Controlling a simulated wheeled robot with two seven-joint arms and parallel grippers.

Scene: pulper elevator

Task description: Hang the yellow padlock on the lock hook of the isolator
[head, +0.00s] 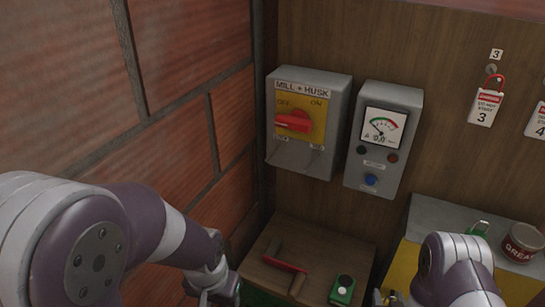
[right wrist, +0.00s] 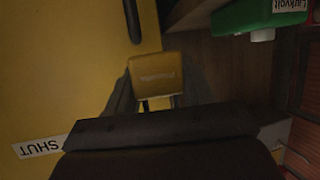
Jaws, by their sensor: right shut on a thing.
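The isolator (head: 305,122) is a grey box on the wooden back wall, labelled MILL + HUSK. Its red handle (head: 293,122) lies roughly level on a yellow plate marked OFF and ON. The lock hook is too small to make out. My right gripper (head: 445,275) is at the lower right, below and right of the isolator. In the right wrist view its dark fingers (right wrist: 155,98) are shut on the yellow padlock (right wrist: 158,74), with the shackle towards the palm. My left gripper (head: 212,292) is at the bottom edge, partly cut off; its jaws are unclear.
A grey meter box (head: 383,140) hangs right of the isolator. Below are a wooden box (head: 335,240) with a red-and-wood handled thing (head: 284,265) and a green item (head: 343,289). A grease can (head: 522,243) stands at right. A tag (head: 484,107) hangs on the wall. Brick bounds the left.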

